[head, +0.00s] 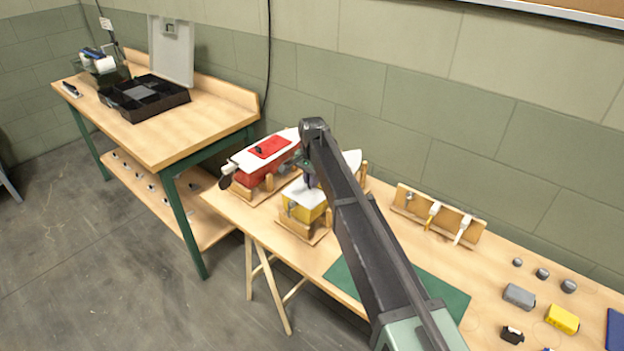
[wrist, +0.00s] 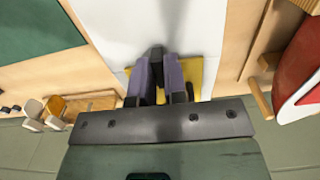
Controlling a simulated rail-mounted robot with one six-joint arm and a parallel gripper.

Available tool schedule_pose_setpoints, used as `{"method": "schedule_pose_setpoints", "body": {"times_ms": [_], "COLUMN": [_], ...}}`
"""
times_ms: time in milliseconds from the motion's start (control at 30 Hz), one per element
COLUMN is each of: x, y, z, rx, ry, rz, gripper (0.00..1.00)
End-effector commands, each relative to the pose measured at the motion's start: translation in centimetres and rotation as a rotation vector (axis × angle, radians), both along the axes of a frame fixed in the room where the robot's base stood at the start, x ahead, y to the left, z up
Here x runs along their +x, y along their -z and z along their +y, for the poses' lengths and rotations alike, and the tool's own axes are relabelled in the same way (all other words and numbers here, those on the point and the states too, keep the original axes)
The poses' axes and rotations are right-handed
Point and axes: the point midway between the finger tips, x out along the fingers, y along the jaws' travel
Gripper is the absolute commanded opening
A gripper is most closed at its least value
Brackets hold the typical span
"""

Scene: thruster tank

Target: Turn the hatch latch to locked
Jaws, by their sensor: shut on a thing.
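A model boat with a yellow hull (head: 306,213) and a white deck sits on a wooden cradle, partly behind my arm. My gripper (head: 309,178) is down at its deck. In the wrist view, my gripper (wrist: 160,75) is shut on a small dark piece, the hatch latch (wrist: 157,52), between its purple-grey fingers. A yellow patch (wrist: 208,76), which looks like the hatch, shows beside and under the fingers on the white deck (wrist: 200,30). The fingers hide much of the latch, so I cannot tell its exact angle.
A second boat with a red hatch (head: 268,147) stands close behind, left of my gripper. A wooden tool rack (head: 437,215) stands at the wall. A green mat (head: 440,290) and several small blocks lie to the right. A separate bench (head: 185,130) holds a black tray (head: 145,98).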

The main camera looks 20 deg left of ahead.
Motion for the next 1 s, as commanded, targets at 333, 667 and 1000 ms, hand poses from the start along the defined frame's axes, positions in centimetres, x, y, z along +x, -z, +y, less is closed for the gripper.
{"method": "schedule_pose_setpoints", "body": {"times_ms": [333,667,1000], "x": [0.0,0.0,0.0], "y": [0.0,0.0,-5.7], "z": [0.0,0.0,0.0], "rx": [-0.001,0.0,0.0], "ry": [0.001,-0.001,-0.001], "rz": [0.001,0.0,0.0], "gripper": [0.28,0.38,0.38]}}
